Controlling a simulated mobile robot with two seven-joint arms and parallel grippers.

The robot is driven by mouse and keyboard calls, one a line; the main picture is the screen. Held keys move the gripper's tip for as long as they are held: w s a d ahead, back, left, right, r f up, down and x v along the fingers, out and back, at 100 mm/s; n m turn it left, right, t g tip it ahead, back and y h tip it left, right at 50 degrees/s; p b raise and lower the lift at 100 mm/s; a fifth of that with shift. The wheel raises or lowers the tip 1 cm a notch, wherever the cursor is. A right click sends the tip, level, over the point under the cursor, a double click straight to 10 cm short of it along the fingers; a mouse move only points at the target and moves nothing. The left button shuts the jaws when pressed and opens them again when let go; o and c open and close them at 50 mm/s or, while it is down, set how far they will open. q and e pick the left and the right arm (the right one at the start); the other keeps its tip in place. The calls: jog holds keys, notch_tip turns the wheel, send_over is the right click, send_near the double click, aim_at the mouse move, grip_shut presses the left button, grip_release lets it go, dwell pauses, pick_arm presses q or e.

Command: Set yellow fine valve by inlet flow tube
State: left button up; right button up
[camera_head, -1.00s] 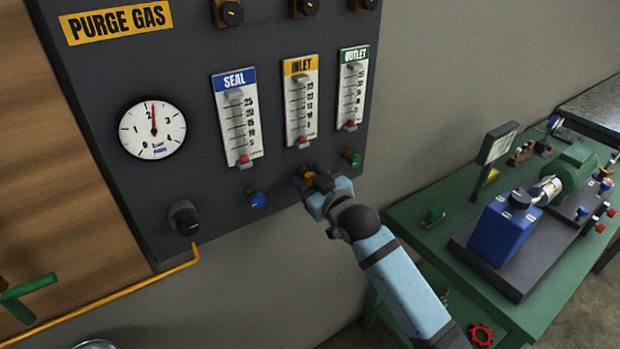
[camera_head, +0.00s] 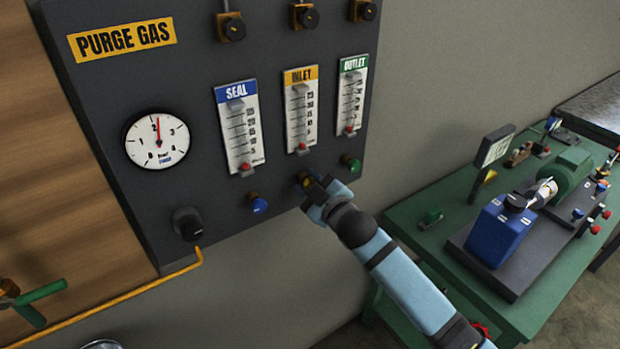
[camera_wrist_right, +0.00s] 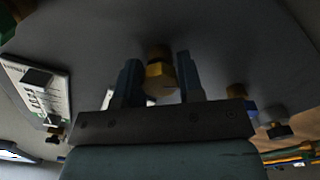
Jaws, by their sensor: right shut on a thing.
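The yellow fine valve (camera_head: 306,180) is a small knob on the dark panel, just below the inlet flow tube (camera_head: 301,112). That tube has a yellow INLET label, and its red float (camera_head: 302,148) sits at the bottom of the scale. My right gripper (camera_head: 317,187) is shut on the yellow valve and hides part of it. In the right wrist view the yellow knob (camera_wrist_right: 159,80) is between the two fingers of the right gripper (camera_wrist_right: 158,68). My left gripper is not in view.
The seal tube (camera_head: 240,128) with its blue valve (camera_head: 259,206) is to the left. The outlet tube (camera_head: 351,95) with its green valve (camera_head: 353,165) is to the right. A gauge (camera_head: 156,136) and black knob (camera_head: 187,223) are further left. A green bench (camera_head: 400,212) stands right.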

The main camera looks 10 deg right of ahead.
jog(key=n+p, duration=0.2)
jog(key=n, duration=0.3)
jog(key=shift+n, duration=0.8)
jog(key=o, duration=0.9)
jog(key=shift+s, duration=0.1)
